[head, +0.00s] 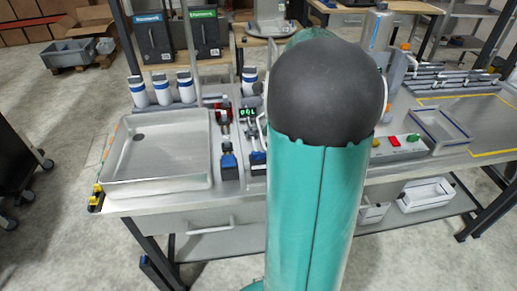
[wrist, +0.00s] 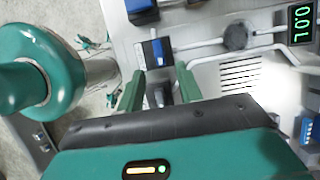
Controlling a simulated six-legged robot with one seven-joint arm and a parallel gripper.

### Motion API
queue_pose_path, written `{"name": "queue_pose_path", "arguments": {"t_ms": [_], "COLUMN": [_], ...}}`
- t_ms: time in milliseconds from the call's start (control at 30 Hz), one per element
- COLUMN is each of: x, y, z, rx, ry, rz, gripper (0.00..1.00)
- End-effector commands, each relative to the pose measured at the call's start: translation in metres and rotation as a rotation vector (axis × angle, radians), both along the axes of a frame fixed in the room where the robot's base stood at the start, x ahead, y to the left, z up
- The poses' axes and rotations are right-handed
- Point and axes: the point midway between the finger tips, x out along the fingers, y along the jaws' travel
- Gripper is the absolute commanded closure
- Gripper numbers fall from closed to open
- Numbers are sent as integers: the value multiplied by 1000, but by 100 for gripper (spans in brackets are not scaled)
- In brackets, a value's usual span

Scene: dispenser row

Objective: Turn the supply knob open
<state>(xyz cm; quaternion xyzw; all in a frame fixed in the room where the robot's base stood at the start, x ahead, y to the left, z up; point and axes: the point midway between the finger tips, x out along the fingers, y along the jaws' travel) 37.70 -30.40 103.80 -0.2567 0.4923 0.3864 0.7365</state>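In the wrist view my gripper (wrist: 159,76) is open, its two green fingers apart. A dark block with a blue strip (wrist: 157,52) lies just beyond and between the fingertips. A small blue-and-dark part shows between the fingers, partly hidden by my gripper body. I cannot tell which of these is the supply knob, or whether a finger touches one. In the head view a blue-topped fitting (head: 228,160) stands on the panel right of the sink, below a red fitting (head: 223,116). My arm hides my gripper there.
A green digital display (wrist: 301,24) and a pipe with a dark round fitting (wrist: 236,37) lie right of my fingers. A drain grille is near them. The head view shows a steel sink (head: 128,182), several white bottles (head: 161,89), and red and green buttons (head: 395,141) on the bench.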

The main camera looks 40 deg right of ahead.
Motion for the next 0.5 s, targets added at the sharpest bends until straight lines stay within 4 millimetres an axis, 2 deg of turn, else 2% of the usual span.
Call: {"name": "queue_pose_path", "arguments": {"t_ms": [100, 233, 500], "x": [6, 11, 17], "y": [10, 18, 26], "z": [-23, -43, -59], "rx": [3, 1, 1], "ry": [1, 1, -1], "rz": [3, 5, 6], "gripper": [65, 65, 65]}}
